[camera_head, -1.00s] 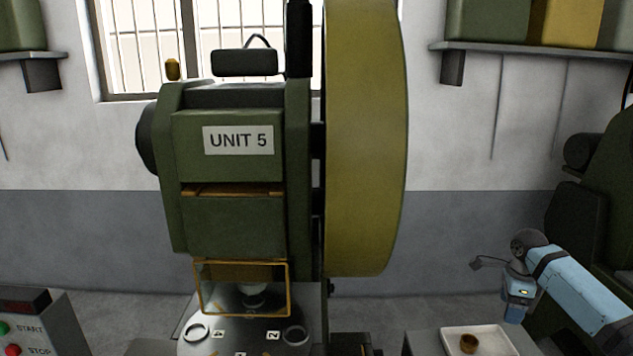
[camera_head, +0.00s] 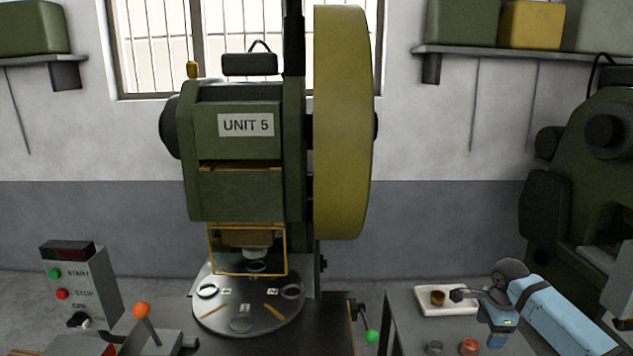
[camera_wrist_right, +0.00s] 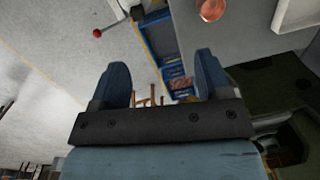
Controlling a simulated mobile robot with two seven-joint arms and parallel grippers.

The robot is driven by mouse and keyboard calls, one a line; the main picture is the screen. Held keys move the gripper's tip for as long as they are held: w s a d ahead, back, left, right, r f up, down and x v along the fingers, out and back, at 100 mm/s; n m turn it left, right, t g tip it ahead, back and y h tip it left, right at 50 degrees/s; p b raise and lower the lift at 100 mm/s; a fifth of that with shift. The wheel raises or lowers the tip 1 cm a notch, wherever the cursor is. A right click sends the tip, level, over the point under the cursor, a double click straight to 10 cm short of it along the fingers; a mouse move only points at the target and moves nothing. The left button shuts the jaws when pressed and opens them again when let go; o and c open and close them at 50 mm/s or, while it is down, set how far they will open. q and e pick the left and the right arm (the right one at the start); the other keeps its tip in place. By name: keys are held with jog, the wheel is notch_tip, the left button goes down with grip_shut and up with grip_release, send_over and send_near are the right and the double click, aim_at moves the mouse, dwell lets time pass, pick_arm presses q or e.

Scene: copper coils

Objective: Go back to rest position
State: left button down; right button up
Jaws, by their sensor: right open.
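My right gripper (camera_head: 495,340) hangs at the lower right of the head view, above the side table, with its fingers pointing down. In the right wrist view its two dark blue fingers (camera_wrist_right: 162,70) stand wide apart with nothing between them. My left gripper is in neither view. The green UNIT 5 press (camera_head: 245,150) stands in the middle, with a round numbered dial plate (camera_head: 245,322) under it.
A white tray (camera_head: 466,312) holding a copper-brown piece (camera_head: 437,298) lies beside my right arm. A reddish round piece (camera_head: 469,347) and a grey one (camera_head: 435,348) are near the table's front. A control box (camera_head: 80,285) and orange-knobbed lever (camera_head: 142,310) stand left.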

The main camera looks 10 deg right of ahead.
jog(key=s+a+f+n+t+y+b, duration=0.1)
jog(key=s+a+f+n+t+b, duration=0.1)
jog(key=s+a+f+n, duration=0.4)
jog(key=s+a+f+n+t+y+b, duration=0.1)
jog(key=s+a+f+n, duration=0.2)
jog(key=a+f, duration=0.5)
jog(key=s+a+f+n+t+y+b, duration=0.1)
jog(key=s+a+f+n+t+b, duration=0.1)
jog(key=s+a+f+n, duration=0.45)
pick_arm(q)
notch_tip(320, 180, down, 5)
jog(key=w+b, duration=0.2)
jog(key=b, duration=0.2)
pick_arm(e)
jog(key=s+a+n+t, duration=0.5)
jog(key=s+a+n, duration=0.4)
jog(key=s, duration=0.5)
pick_arm(q)
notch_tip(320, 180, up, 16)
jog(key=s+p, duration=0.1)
jog(key=p, duration=2.1)
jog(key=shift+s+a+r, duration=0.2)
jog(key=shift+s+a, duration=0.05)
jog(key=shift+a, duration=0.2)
pick_arm(e)
notch_tip(320, 180, up, 16)
jog(key=s, duration=0.1)
jog(key=shift+s+d+r+m, duration=0.15)
jog(key=shift+d+r+m, duration=0.15)
jog(key=shift+m, duration=0.15)
